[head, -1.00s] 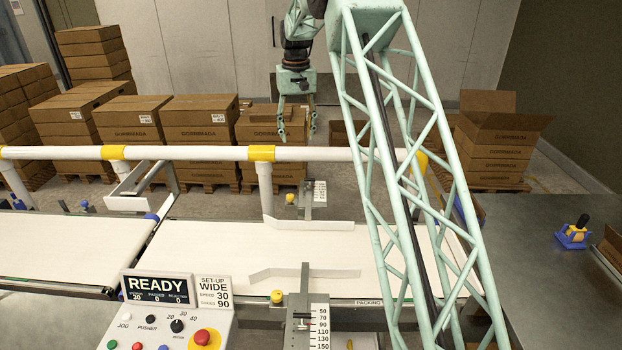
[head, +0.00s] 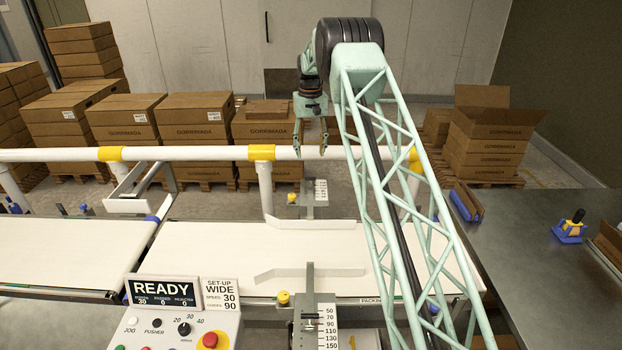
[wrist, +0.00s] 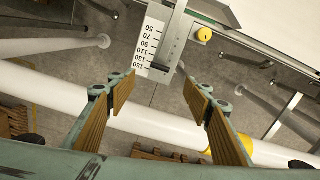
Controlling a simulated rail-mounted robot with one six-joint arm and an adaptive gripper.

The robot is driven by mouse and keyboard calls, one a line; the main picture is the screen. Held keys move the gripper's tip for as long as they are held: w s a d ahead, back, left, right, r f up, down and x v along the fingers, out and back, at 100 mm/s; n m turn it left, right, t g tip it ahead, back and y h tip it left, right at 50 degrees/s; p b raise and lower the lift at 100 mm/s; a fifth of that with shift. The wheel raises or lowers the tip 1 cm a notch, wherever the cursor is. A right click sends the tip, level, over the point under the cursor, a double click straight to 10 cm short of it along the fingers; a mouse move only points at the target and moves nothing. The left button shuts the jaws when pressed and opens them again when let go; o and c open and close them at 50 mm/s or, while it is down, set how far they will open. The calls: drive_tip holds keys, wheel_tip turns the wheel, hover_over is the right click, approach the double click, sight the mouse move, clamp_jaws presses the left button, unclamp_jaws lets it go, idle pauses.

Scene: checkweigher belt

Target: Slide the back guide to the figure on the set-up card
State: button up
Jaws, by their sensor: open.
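The back guide (head: 310,224) is a white rail along the belt's far side. Its arm runs back beside a white scale plate (head: 321,190) and a yellow knob (head: 292,198). In the wrist view the scale (wrist: 150,45) reads 50 to 150, with the metal arm (wrist: 177,35) beside it and the yellow knob (wrist: 204,34). I cannot tell which figure the guide sits at. The set-up card (head: 220,293) reads WIDE, speed 30, guides 90. My gripper (head: 311,150) is open and empty above and behind the scale; its fingers (wrist: 157,88) show apart, touching nothing.
A white rail (head: 200,154) with yellow collars runs behind the belt (head: 210,240), beneath my gripper in the wrist view. The front guide (head: 312,272) has its own scale (head: 328,326) and yellow knob (head: 283,297). Cartons (head: 200,130) stand behind; a steel table (head: 520,245) is right.

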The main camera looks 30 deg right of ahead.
idle(0.4)
drive_tip(key=shift+f+p, duration=0.4)
drive_tip(key=shift+f, duration=6.5)
drive_tip(key=c, duration=1.1)
drive_tip(key=shift+s, duration=0.1)
